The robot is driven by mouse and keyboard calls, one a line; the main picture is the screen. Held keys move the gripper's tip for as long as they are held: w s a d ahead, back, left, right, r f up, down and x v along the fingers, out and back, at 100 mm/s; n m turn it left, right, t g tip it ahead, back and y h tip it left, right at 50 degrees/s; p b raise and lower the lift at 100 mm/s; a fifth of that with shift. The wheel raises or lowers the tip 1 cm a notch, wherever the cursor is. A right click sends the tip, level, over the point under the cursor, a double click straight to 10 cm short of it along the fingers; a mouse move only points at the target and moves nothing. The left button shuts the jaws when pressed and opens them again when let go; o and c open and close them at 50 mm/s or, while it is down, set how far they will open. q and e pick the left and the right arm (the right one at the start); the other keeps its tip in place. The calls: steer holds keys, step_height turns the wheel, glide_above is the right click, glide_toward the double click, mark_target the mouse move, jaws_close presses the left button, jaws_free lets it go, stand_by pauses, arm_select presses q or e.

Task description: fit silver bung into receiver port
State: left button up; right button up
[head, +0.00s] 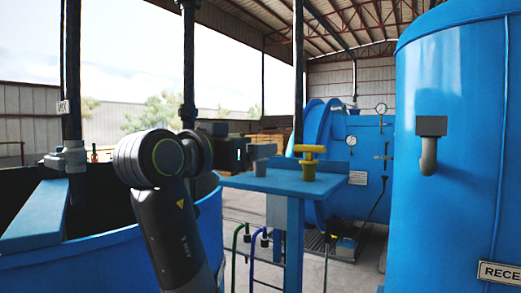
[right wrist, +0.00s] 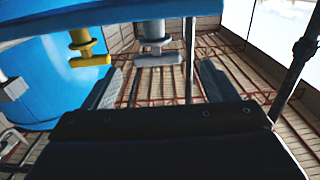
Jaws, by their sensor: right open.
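The silver bung (head: 262,166) stands upright on a small blue stand (head: 290,184), left of a yellow bung (head: 309,168). The right wrist view is upside down. In it the silver bung (right wrist: 155,42) has a crossbar handle, lying ahead of and between the fingers. My right gripper (right wrist: 161,75) is open and empty, just short of the handle. In the head view my right gripper (head: 242,152) points right, partly masking the silver bung's top. On the big blue receiver tank (head: 455,130) is a grey elbow pipe (head: 428,158) under a dark block; I cannot tell whether it is the port. My left gripper is not in view.
The yellow bung (right wrist: 84,45) stands close beside the silver one. A large open blue vessel (head: 95,270) with a dark post is at the left. A horizontal blue autoclave (head: 360,160) stands behind. Blue and green hoses (head: 250,240) hang below the stand.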

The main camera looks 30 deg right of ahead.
steer(key=p+x, duration=0.3)
steer(key=x, duration=0.2)
steer(key=shift+s+d+r, duration=0.1)
steer(key=shift+s+r, duration=0.05)
steer(key=shift+d, duration=0.25)
steer(key=shift+a, duration=0.1)
steer(key=shift+a, duration=0.1)
steer(key=shift+c, duration=1.3)
steer(key=c, duration=0.7)
steer(key=shift+c, duration=0.7)
